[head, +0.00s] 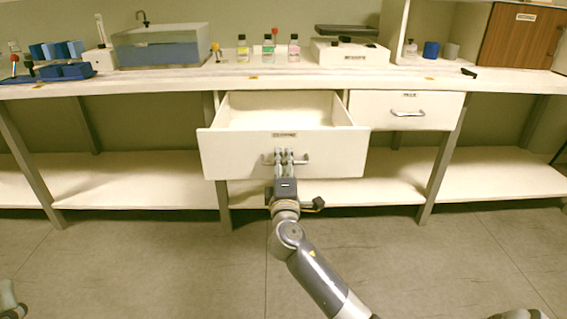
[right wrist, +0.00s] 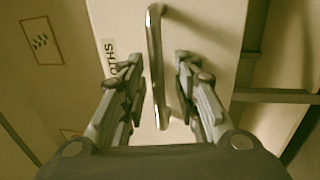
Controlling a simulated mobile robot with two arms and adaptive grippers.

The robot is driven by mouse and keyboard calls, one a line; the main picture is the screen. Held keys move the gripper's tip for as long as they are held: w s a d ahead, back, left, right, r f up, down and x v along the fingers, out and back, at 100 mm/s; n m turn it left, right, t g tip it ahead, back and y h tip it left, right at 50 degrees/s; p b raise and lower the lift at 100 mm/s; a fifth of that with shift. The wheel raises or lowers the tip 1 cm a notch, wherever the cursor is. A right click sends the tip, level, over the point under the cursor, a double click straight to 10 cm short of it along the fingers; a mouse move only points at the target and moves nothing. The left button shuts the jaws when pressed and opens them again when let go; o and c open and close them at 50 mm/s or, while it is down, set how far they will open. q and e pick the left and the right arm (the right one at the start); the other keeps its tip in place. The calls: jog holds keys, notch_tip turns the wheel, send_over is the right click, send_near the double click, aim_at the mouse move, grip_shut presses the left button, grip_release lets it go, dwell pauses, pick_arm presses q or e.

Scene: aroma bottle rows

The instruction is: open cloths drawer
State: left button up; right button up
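The cloths drawer (head: 226,156) is pulled well out from under the bench, and its empty-looking inside shows from above. Its front carries a small label, partly readable as "OTHS" in the right wrist view, and a metal bar handle (head: 303,160). My right gripper (head: 284,153) is at the middle of this handle. In the right wrist view the handle (right wrist: 155,60) runs between the two spread fingers of my right gripper (right wrist: 159,62), with a gap visible on each side. My left gripper is not in view.
A second drawer (head: 372,108), shut, sits to the right. The bench top (head: 215,82) holds a sink unit (head: 160,52), several small bottles (head: 268,50), a white device (head: 350,55), blue racks (head: 68,71) and a brown cabinet (head: 520,40). The floor (head: 180,265) in front is clear.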

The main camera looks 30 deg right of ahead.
jog(key=v, duration=1.2)
jog(key=shift+d+r, duration=0.1)
